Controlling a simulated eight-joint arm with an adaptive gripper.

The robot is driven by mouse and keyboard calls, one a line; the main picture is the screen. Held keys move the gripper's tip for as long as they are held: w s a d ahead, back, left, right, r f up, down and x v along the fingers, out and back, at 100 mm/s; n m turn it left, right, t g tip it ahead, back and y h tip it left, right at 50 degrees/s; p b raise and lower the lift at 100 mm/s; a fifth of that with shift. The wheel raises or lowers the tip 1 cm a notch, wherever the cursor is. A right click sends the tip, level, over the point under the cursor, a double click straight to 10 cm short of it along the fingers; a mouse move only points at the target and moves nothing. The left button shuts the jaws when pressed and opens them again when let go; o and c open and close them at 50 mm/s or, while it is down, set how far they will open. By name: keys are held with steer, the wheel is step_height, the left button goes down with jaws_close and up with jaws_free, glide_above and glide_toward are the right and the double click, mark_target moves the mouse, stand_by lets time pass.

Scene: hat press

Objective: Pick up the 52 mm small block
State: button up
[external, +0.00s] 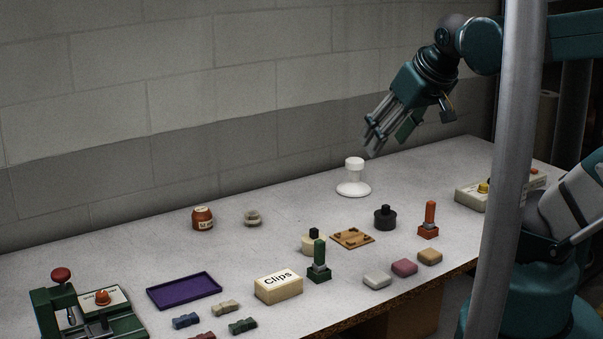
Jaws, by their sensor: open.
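Three small rounded blocks lie in a row near the table's front edge in the external view: a white block (377,279), a pink block (404,267) and a tan block (430,256). I cannot tell from this view which one measures 52 mm. My gripper (385,142) is open and empty. It hangs tilted down to the left, high above the back right of the table and well apart from the blocks.
A white stand (354,180) is below my gripper. An orange stamp (429,220), a green stamp (319,262), a black knobbed weight (385,217), a brown board (352,238) and a Clips box (278,288) surround the blocks. A purple tray (184,291) and green press (85,312) stand left. A grey post (513,170) crosses the view.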

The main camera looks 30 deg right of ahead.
steer(key=w, duration=0.2)
steer(key=m+g+p, duration=0.2)
steer(key=m+g, duration=0.5)
steer(key=m, duration=1.2)
glide_above(199, 210)
steer(key=f, duration=2)
steer(key=shift+d, duration=0.2)
steer(key=shift+a+f, duration=0.15)
steer(key=shift+f, duration=0.15)
steer(key=shift+f, duration=1.25)
